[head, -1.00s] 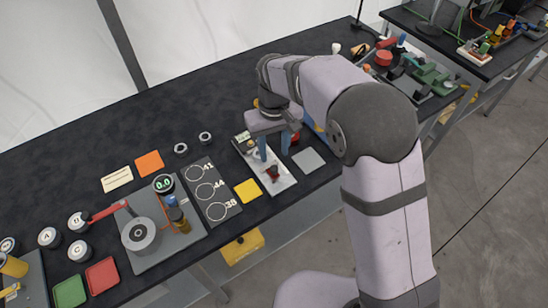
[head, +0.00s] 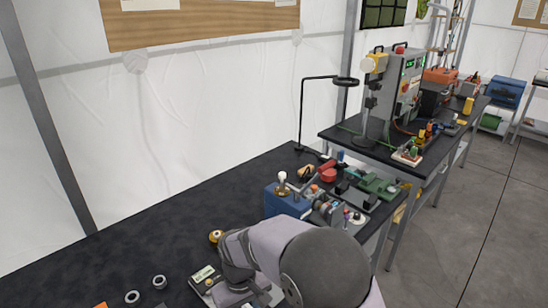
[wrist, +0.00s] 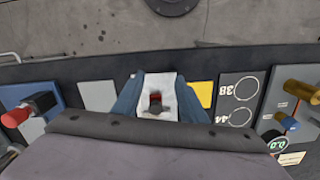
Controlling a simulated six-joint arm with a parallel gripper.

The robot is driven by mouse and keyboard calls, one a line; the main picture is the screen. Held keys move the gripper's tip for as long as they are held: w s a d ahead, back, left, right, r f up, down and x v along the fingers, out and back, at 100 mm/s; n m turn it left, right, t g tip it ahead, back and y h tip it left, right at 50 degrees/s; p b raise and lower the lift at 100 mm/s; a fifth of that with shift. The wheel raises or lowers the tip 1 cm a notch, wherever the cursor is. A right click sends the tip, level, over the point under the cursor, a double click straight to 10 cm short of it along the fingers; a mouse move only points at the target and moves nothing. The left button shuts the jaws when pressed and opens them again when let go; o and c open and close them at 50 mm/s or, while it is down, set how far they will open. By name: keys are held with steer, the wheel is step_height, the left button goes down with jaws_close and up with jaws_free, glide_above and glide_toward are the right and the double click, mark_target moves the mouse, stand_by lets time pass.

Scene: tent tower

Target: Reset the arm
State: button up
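My gripper (wrist: 157,84) shows in the wrist view with its two blue fingers apart. Between and beyond them lies a white tray (wrist: 162,80) on the bench, with a small red and dark item (wrist: 155,103) on it. I see nothing clamped between the fingers. In the head view my arm enters at the bottom and its wrist hangs over the near part of the bench. The fingers are hidden there.
A blue box (head: 287,203) and a green device (head: 378,186) stand ahead near a lamp (head: 302,120). A yellow pad (wrist: 202,93) and a numbered dark board (wrist: 238,98) lie beside the tray.

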steer(key=s+d+r+m+g, duration=0.15)
steer(key=s+d+m, duration=0.25)
steer(key=s+d, duration=1.25)
steer(key=w+d+r+m+t, duration=0.2)
steer(key=w+d+r, duration=0.1)
steer(key=w+d, duration=0.1)
steer(key=shift+w+d+r+m, duration=0.15)
steer(key=shift+d+m, duration=0.15)
steer(key=shift+d, duration=0.55)
